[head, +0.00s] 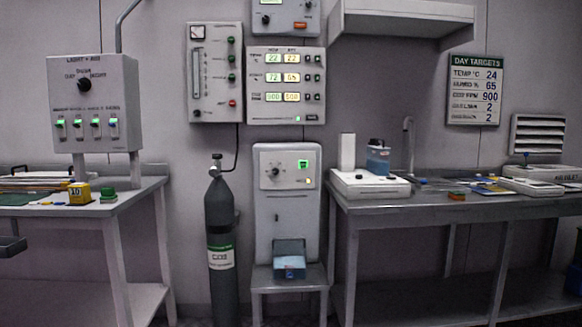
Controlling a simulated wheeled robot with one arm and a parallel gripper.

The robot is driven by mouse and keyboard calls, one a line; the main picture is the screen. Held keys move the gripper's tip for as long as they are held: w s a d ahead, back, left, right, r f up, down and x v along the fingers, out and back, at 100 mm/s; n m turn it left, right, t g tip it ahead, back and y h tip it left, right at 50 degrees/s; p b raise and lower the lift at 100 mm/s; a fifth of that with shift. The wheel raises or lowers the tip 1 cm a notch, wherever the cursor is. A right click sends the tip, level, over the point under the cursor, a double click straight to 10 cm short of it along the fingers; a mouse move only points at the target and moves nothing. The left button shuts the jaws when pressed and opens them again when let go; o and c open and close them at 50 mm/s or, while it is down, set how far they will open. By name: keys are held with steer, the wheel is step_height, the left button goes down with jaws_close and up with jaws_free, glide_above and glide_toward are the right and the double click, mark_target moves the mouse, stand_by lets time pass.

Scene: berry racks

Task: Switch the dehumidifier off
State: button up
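A white cabinet (286,215), which looks like the dehumidifier, stands on a low grey stand against the back wall, between the two benches. The dial's exact setting is too small to read. My gripper is not in view.
A dark gas cylinder (221,250) stands just left of the cabinet. A grey bench (450,209) is close on its right, another (125,199) farther left. A panel of number readouts (286,108) hangs above, and a targets sign (475,90) hangs at right.

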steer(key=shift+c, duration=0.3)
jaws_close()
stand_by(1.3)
